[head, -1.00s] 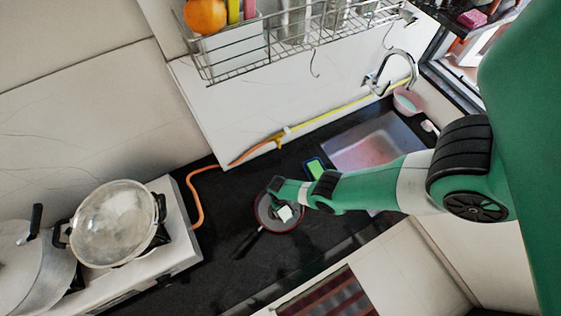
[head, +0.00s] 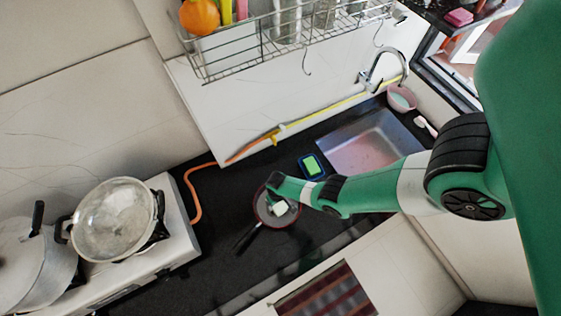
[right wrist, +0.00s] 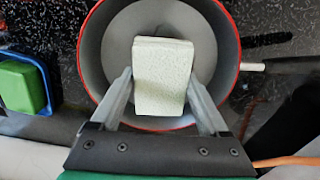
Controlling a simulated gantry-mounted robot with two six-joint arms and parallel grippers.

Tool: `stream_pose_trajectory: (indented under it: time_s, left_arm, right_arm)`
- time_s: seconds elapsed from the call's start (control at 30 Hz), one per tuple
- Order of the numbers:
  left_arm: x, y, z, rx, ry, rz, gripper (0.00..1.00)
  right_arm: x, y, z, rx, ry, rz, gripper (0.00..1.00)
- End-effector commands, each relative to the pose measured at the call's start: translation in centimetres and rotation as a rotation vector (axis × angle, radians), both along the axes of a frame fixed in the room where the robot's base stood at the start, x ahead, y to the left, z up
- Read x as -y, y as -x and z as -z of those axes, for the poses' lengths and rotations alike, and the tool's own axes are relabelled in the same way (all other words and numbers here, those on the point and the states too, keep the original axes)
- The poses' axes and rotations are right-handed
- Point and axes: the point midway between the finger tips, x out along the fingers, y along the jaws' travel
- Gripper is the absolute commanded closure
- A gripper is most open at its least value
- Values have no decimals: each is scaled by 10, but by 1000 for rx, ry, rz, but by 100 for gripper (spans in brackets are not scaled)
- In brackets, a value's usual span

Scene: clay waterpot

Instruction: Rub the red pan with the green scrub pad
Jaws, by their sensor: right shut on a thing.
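The red-rimmed pan (head: 291,219) with a grey inside lies on the dark counter, its black handle toward the lower left in the head view. My right gripper (right wrist: 160,88) is shut on a pale, whitish-green block-shaped pad (right wrist: 163,62), gripped by its two sides. The pad also shows in the head view (head: 279,209), over the inside of the pan (right wrist: 225,65). I cannot tell whether it touches the pan's bottom. A bright green block (head: 311,165) lies in a blue dish (head: 321,173) beside the pan. My left gripper is not in view.
A sink (head: 365,148) with a faucet (head: 384,68) is right of the dish. A stove with a wok (head: 113,222) and a pot (head: 30,260) stands at the left. A wire rack (head: 290,38) hangs above. An orange hose (head: 195,190) runs along the wall.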

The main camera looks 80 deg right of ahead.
Motion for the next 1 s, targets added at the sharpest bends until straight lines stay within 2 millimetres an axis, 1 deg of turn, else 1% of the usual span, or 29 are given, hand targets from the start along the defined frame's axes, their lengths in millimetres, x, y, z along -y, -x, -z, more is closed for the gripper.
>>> stream_pose_trajectory:
  time_s: [0.03,0.1,0.4,0.5,1.0]
  left_arm:
    - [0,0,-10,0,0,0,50]
    - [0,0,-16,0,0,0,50]
    - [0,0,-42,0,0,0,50]
    - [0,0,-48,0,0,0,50]
    - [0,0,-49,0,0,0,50]
  right_arm:
    - [1,-4,-11,-4,-1,-1,91]
    - [3,-8,-20,-9,-3,-1,91]
    - [2,-8,-46,-11,-4,-3,91]
    - [2,-8,-52,-11,-4,-3,91]
    - [2,-8,-52,-11,-4,-3,91]
